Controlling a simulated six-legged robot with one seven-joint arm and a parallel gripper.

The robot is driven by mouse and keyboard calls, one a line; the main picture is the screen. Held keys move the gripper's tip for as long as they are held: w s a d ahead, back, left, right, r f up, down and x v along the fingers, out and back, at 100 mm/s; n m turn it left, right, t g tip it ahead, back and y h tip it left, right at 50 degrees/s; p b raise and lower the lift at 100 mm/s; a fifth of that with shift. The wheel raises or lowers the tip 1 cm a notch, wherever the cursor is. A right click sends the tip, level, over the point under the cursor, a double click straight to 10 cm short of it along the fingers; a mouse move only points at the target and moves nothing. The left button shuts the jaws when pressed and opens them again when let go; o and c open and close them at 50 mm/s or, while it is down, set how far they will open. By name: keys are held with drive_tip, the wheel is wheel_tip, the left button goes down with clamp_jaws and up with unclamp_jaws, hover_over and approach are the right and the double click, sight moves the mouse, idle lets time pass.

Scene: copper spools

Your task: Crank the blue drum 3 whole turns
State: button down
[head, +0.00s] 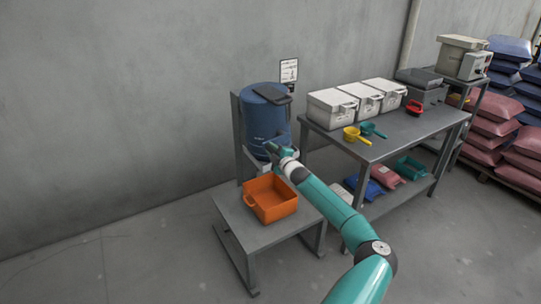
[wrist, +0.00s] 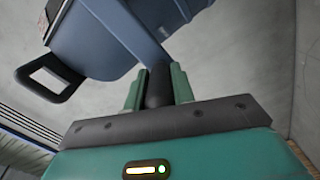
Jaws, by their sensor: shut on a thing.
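The blue drum (head: 262,125) is mounted upright in a grey stand against the wall, with a dark piece on its top. My gripper (head: 275,152) is at the lower front of the drum. In the wrist view my gripper (wrist: 158,88) is shut on a dark crank handle (wrist: 158,82), with one green finger on each side of it. A blue-grey bar (wrist: 120,35) runs from the handle up along the drum (wrist: 85,40). In the head view the handle is hidden by my gripper.
An orange bin (head: 270,205) sits on the low grey stand below my gripper. A grey table (head: 400,139) to the right holds white boxes (head: 332,108), a yellow scoop (head: 355,136) and a teal scoop (head: 372,129). The floor at left is clear.

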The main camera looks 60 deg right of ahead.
sight(274, 140)
wheel_tip(274, 140, up, 3)
drive_tip(key=m, duration=0.2)
drive_tip(key=shift+s+d+f+m, duration=0.1)
drive_tip(key=shift+f+m, duration=0.05)
drive_tip(key=shift+m, duration=0.25)
drive_tip(key=shift+s+d+r+m, duration=0.1)
drive_tip(key=shift+d+r+m, duration=0.05)
drive_tip(key=shift+r+m, duration=0.5)
drive_tip(key=shift+s+d+r+m, duration=0.15)
drive_tip(key=shift+r+m, duration=0.25)
drive_tip(key=shift+m, duration=0.35)
drive_tip(key=shift+f, duration=0.1)
drive_tip(key=c, duration=1.2)
unclamp_jaws()
drive_tip(key=shift+w, duration=0.1)
drive_tip(key=shift+o, duration=0.2)
drive_tip(key=shift+a, duration=0.1)
drive_tip(key=v, duration=1.3)
drive_tip(key=shift+s+a, duration=0.2)
drive_tip(key=shift+s, duration=0.1)
